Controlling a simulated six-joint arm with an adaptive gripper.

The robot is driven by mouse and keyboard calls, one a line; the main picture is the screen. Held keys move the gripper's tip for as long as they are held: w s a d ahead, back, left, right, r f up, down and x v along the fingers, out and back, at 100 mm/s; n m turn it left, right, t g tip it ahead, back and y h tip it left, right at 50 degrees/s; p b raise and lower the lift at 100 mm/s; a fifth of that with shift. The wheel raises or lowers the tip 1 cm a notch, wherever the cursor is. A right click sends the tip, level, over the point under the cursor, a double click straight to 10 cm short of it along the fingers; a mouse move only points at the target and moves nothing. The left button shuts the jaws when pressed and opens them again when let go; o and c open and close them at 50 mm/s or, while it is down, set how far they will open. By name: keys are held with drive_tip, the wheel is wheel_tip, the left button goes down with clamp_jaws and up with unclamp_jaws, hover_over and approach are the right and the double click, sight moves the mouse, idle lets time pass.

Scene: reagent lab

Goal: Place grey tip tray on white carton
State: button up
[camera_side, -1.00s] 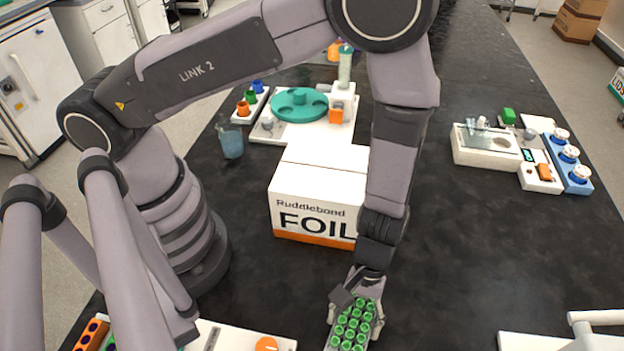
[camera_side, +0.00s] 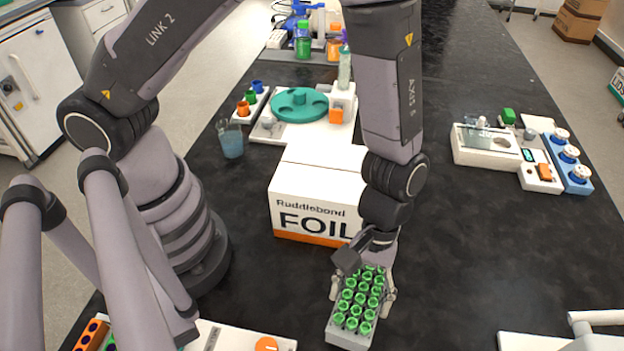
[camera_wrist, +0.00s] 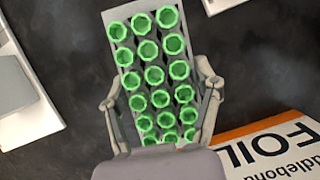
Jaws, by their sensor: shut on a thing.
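The grey tip tray (camera_side: 345,338) holds several green tips in rows and sits between the fingers of my gripper (camera_side: 362,290). In the wrist view the tray (camera_wrist: 116,16) lies lengthwise between the two fingers of my gripper (camera_wrist: 160,105), one on each long side. My gripper is shut on it, and it appears held above the black bench. The white carton (camera_side: 310,190), marked FOIL with an orange lower band, stands behind and left of the tray. My arm hides its right side. A corner of the carton (camera_wrist: 262,140) shows at lower right in the wrist view.
A blue-tinted beaker (camera_side: 231,141) stands left of the carton. A white board with a teal round rack (camera_side: 300,104) lies behind it. A white device (camera_side: 486,147) and a blue rack (camera_side: 568,172) stand at right. Bare bench lies between these and the carton.

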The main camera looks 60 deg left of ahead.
drive_tip(key=w+a+r, duration=0.1)
drive_tip(key=r, duration=0.1)
drive_tip(key=w+a+r, duration=0.1)
drive_tip(key=a+r, duration=0.1)
drive_tip(key=w+a+r, duration=0.1)
drive_tip(key=a+r, duration=0.1)
drive_tip(key=shift+a+r, duration=0.1)
drive_tip(key=shift+r, duration=0.1)
drive_tip(key=s+a+r+n, duration=0.1)
drive_tip(key=s+a+r, duration=0.1)
drive_tip(key=a+r, duration=0.6)
drive_tip(key=s+a+r+n, duration=0.1)
drive_tip(key=a+r, duration=0.3)
drive_tip(key=a, duration=0.8)
hover_over(341, 176)
drive_tip(key=a, duration=0.2)
drive_tip(key=shift+t+h, duration=0.3)
drive_tip(key=f, duration=0.9)
drive_tip(key=shift+d, duration=0.25)
drive_tip(key=shift+w+f, duration=0.2)
drive_tip(key=shift+w, duration=0.05)
drive_tip(key=shift+w+d+f, duration=0.1)
drive_tip(key=shift+w+f, duration=0.05)
drive_tip(key=shift+f, duration=0.8)
drive_tip(key=shift+w+d+f, duration=0.1)
drive_tip(key=shift+w+f, duration=0.05)
drive_tip(key=shift+f, duration=0.8)
